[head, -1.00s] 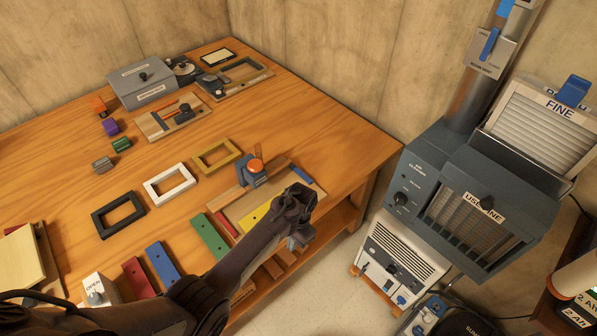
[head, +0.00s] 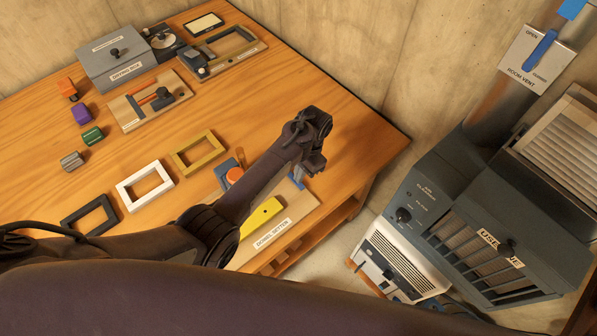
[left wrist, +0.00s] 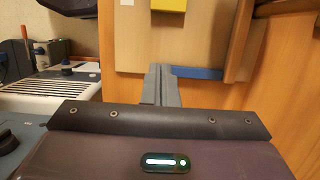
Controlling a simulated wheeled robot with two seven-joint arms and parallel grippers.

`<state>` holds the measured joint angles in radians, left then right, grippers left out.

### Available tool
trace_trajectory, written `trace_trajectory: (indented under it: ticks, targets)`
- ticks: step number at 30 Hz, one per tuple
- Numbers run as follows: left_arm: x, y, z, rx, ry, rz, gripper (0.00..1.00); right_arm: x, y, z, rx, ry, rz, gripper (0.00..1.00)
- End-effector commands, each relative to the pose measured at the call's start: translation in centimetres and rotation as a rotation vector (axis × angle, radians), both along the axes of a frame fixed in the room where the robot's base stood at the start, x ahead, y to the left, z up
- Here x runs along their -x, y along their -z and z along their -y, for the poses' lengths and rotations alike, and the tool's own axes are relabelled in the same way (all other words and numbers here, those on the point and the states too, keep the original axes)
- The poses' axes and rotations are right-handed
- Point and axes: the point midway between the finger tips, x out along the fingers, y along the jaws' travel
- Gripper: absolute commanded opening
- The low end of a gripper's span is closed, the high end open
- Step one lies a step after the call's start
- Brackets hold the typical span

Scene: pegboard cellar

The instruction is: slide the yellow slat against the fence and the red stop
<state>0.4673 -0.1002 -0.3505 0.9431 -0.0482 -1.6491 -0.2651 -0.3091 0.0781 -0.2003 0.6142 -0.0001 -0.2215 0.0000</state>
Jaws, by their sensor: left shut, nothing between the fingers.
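The yellow slat (head: 262,217) lies on the wooden dowel setter board (head: 300,208), partly behind my left arm in the head view. Its end shows at the top of the left wrist view (left wrist: 168,5). A wooden rail that looks like the fence (left wrist: 240,40) runs along the board, apart from the slat. A blue block (left wrist: 197,73) sits at the board's right end. The red stop is hidden in the head view now. My left gripper (head: 314,164) is shut and empty, above the blue-block end, to the right of the slat. My right gripper is out of view.
A grey box (head: 112,66) and other jigs stand farther back. The air cleaner (head: 400,217) is off the table's right side.

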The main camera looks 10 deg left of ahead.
Motion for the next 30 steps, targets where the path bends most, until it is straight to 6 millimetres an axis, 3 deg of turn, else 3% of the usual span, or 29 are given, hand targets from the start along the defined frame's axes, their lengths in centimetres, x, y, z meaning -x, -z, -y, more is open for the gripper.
trace_trajectory:
  ticks: [1, 5, 13, 15, 18, 30]
  targets:
    - [0.3, 2.0, -0.2, -0.001, -0.001, -0.001, 0.0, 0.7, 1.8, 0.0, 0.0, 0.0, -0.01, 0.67]
    - [0.6, 4.1, -0.6, -0.001, -0.001, 0.001, 0.0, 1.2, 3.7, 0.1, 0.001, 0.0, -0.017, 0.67]
    - [1.3, 7.6, -1.1, 0.0, 0.0, 0.0, 0.0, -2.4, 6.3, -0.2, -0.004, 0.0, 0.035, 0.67]
    - [2.3, 6.4, -1.9, -0.001, -0.001, -0.001, 0.0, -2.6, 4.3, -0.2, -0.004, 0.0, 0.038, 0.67]
    - [3.3, 6.4, -2.6, -0.001, 0.0, -0.001, 0.0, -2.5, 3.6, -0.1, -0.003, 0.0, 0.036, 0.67]
    - [4.5, 6.8, -3.5, 0.001, 0.0, 0.001, 0.0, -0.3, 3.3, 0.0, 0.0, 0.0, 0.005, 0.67]
